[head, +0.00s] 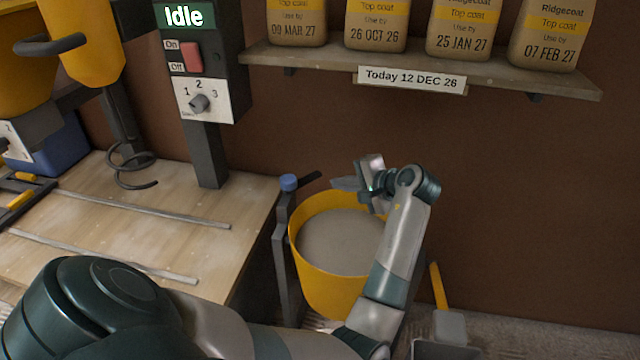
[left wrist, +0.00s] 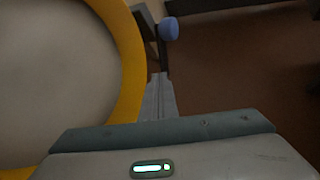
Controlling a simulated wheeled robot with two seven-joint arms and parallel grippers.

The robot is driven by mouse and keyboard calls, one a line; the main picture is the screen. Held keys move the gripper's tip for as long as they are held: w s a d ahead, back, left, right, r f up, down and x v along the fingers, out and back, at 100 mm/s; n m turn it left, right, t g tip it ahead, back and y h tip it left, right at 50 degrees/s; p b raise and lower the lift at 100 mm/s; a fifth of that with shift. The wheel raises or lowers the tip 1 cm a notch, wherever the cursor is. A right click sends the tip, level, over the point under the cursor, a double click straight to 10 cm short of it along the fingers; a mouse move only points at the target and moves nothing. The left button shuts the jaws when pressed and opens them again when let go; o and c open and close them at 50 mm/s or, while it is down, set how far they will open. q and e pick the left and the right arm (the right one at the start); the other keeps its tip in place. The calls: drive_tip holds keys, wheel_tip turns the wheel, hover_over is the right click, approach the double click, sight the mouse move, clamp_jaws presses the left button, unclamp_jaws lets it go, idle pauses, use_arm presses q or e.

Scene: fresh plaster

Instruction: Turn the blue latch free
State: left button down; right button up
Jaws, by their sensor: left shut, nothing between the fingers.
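The blue latch (head: 289,183) sits on top of a dark post at the left rim of a yellow bucket (head: 330,288). A dark lever sticks out from it to the right. In the left wrist view the blue latch (left wrist: 168,29) is at the top middle, beyond my fingertips. My left gripper (head: 338,184) is shut and empty above the bucket's far rim, pointing left toward the latch and apart from it. Its shut fingers also show in the left wrist view (left wrist: 158,82). My right gripper is not in view.
The bucket holds grey plaster (head: 345,238). A wooden bench (head: 150,215) with metal rails lies to the left. A mixer stand with an "Idle" display (head: 184,16) rises behind. A shelf (head: 400,62) of dated bags hangs above. A yellow-handled tool (head: 439,288) stands at right.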

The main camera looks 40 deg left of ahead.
use_arm(q)
approach(311, 182)
drive_tip(key=x, duration=0.4)
drive_tip(key=shift+a+f, duration=0.25)
drive_tip(key=shift+a, duration=0.1)
drive_tip(key=shift+w+a+f, duration=0.1)
drive_tip(key=shift+a+f, duration=0.2)
drive_tip(key=shift+a, duration=0.2)
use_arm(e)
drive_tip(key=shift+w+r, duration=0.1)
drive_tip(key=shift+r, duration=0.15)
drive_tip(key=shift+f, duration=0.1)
use_arm(q)
drive_tip(key=shift+w+a, duration=0.1)
